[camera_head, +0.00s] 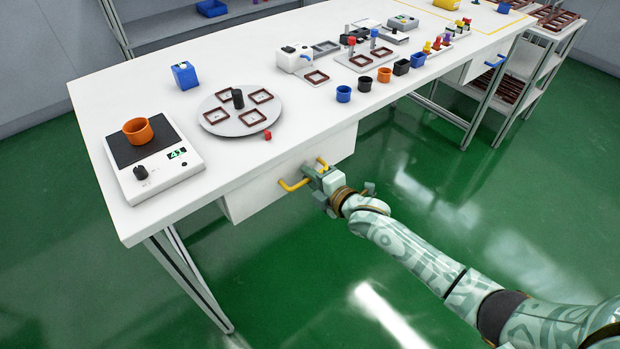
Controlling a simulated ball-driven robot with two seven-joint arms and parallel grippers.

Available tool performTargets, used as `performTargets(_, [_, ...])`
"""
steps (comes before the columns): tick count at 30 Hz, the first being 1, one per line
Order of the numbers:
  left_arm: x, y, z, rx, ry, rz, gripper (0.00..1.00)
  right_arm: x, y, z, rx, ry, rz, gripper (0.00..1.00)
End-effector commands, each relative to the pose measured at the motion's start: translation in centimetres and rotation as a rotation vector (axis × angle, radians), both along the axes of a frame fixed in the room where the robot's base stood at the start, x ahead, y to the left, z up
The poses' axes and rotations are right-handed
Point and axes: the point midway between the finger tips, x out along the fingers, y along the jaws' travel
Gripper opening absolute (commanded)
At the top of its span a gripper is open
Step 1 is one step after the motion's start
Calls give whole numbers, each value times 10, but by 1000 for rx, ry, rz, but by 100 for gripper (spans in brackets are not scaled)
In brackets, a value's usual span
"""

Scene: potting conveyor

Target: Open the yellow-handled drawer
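The drawer (250,198) is a white box under the near edge of the white table, and its front looks shut. Its yellow handle (292,186) is a bar on the drawer front. My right gripper (316,178) is at the middle of the handle and covers part of it. Yellow ends show on both sides of the gripper. The fingertips are small and partly hidden, so I cannot tell whether they are closed on the bar. My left gripper is not in view.
On the white table (230,165) above the drawer are a scale (163,183) with an orange pot (138,130), a round turntable (213,127) and several small pots. A blue-handled drawer (470,70) is farther right. Green floor (420,170) is clear before the table.

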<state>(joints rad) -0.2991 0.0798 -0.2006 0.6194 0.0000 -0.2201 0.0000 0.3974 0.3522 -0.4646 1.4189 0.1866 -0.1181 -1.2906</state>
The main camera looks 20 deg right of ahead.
Motion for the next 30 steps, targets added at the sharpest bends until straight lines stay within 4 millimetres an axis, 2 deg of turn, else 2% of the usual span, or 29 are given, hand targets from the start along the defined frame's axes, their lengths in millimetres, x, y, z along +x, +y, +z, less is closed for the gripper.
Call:
performTargets(7, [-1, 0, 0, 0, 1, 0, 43, 1, 0, 1, 0, -1, 0, 16])
performTargets(9, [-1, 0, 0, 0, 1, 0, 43, 1, 0, 1, 0, -1, 0, 0])
performTargets(19, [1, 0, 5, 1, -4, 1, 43, -6, -2, 2, 1, 0, 0, 0])
performTargets(23, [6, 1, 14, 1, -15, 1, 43, -20, -7, 5, 0, 0, 0, 0])
performTargets(30, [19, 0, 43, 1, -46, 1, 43, -71, -26, 7, -2, 1, -1, 0])
